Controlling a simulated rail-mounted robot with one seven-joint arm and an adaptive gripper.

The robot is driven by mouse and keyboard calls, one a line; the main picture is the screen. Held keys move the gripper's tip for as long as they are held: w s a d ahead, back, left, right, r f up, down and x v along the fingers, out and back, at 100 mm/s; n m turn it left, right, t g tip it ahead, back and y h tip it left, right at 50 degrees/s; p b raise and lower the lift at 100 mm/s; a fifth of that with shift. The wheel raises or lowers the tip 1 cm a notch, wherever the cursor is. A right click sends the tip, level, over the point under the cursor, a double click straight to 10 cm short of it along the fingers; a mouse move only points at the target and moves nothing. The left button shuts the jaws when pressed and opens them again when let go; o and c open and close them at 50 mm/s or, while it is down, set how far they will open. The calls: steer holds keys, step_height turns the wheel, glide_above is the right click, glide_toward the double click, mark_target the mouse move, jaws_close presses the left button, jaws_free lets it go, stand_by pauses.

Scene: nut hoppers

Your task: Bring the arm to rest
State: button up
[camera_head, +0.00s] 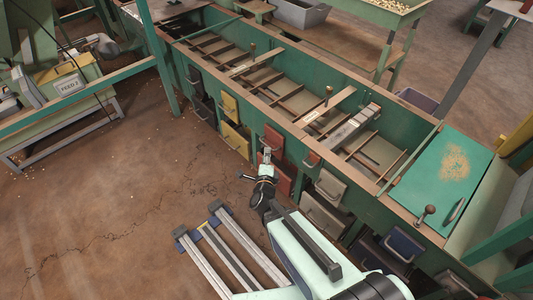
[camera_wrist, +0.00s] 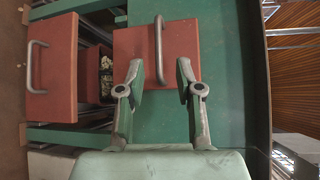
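My gripper (camera_head: 266,158) is held in front of the green hopper bench (camera_head: 366,187), close to its red drawer fronts. In the wrist view my gripper (camera_wrist: 158,75) is open, with its two fingers apart and nothing between the pads. Just beyond the fingertips is a red front (camera_wrist: 180,42) with a metal bar handle (camera_wrist: 158,48). I cannot tell whether the fingers touch it. My arm reaches up from the bottom of the head view.
A second red front (camera_wrist: 52,70) stands left in the wrist view, beside a dark bin (camera_wrist: 105,75) holding pale nuts. A yellow front (camera_head: 235,140) and grey fronts (camera_head: 330,187) line the bench. A feeder machine (camera_head: 68,83) stands at left. Open floor (camera_head: 110,210) lies left.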

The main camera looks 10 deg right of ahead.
stand_by(0.3)
steer(key=s+a+f+n+g+y, duration=0.35)
steer(key=a+f+n+y, duration=0.25)
steer(key=a+f+n, duration=0.25)
steer(key=s+f+n+g+p, duration=0.3)
steer(key=s+n+g+p, duration=0.4)
steer(key=s, duration=0.3)
steer(key=s+d+r+n+g+h+p, duration=0.1)
steer(key=s+d+r+n+g+p, duration=0.25)
steer(key=s, duration=0.55)
steer(key=s+d+n+g+p, duration=0.2)
steer(key=s+d+g+p, duration=0.3)
steer(key=s, duration=0.3)
steer(key=s+d+r+g+h+p, duration=0.1)
steer(key=s+d+r+g+p, duration=0.2)
steer(key=s+d+r+p, duration=0.4)
steer(key=s+r+p, duration=0.5)
steer(key=r+p, duration=0.2)
steer(key=p, duration=0.1)
steer(key=shift+s+n+g+h, duration=0.3)
steer(key=shift+n+g+h, duration=0.1)
